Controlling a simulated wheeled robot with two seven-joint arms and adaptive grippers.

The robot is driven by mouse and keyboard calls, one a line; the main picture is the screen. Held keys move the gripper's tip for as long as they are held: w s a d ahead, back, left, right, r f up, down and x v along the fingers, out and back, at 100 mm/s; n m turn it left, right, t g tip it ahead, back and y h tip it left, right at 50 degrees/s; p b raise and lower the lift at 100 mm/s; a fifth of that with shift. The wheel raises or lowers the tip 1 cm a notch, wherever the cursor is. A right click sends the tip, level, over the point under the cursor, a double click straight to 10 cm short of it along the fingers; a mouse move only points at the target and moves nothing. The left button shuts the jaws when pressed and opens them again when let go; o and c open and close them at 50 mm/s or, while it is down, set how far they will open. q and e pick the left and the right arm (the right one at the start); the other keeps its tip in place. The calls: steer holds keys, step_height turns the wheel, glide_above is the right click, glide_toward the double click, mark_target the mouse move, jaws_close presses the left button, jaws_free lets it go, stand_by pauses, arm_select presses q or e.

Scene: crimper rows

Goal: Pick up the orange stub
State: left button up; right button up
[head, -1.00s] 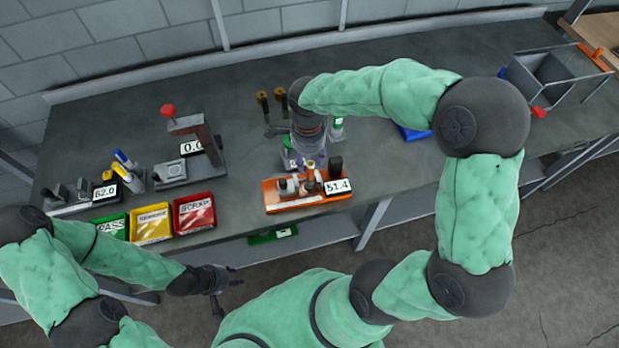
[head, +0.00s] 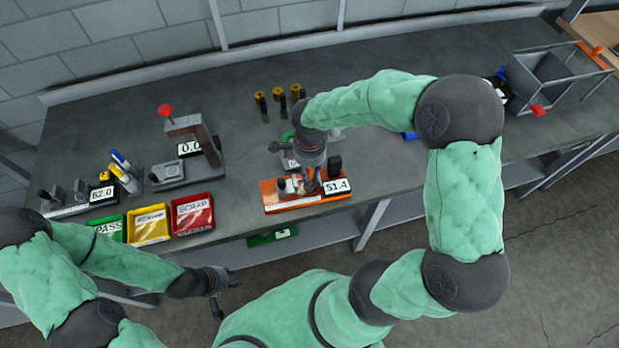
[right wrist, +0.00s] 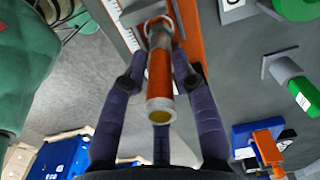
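The orange stub (right wrist: 160,75) shows in the right wrist view as an orange cylinder with a grey collar and a brass-coloured near end. It lies between the dark fingers of my right gripper (right wrist: 160,58), with a finger on either side. Whether the fingers press on it I cannot tell. In the head view my right gripper (head: 316,180) is over the orange tester (head: 285,206), whose display reads 51.4, and mostly hides the stub. My left gripper (head: 228,294) hangs in front of the bench, fingers apart and empty.
Red (head: 193,228), yellow and green trays line the front edge at left. A press with a red knob (head: 166,110) stands behind them. Several brass-topped pieces stand behind the tester. A grey bin (head: 545,75) is at far right. The bench middle right is largely clear.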

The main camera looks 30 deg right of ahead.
jaws_close()
steer(key=shift+r, duration=0.15)
